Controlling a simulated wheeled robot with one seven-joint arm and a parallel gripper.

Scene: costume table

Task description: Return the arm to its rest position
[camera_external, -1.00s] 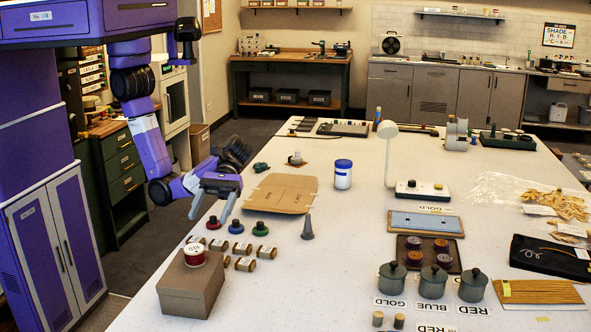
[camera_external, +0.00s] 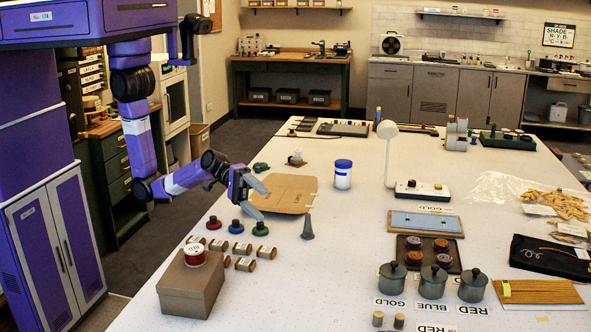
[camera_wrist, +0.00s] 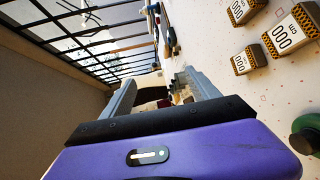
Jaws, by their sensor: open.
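My purple arm reaches out from the left over the near left part of the white table (camera_external: 330,250). My gripper (camera_external: 262,199) is open and empty, its two grey fingers spread, in front of the flat brown cardboard piece (camera_external: 295,190). In the wrist view the two fingers of my gripper (camera_wrist: 162,95) stand well apart with nothing held between them. Several labelled spools (camera_wrist: 290,35) lie to the right of it, and a green rounded thing (camera_wrist: 308,135) is at the right edge.
Red, blue and green knobbed pieces (camera_external: 237,227) stand below my gripper. A grey cone (camera_external: 307,228) is close to its right. A white jar (camera_external: 342,175) and a lamp (camera_external: 390,155) stand further right.

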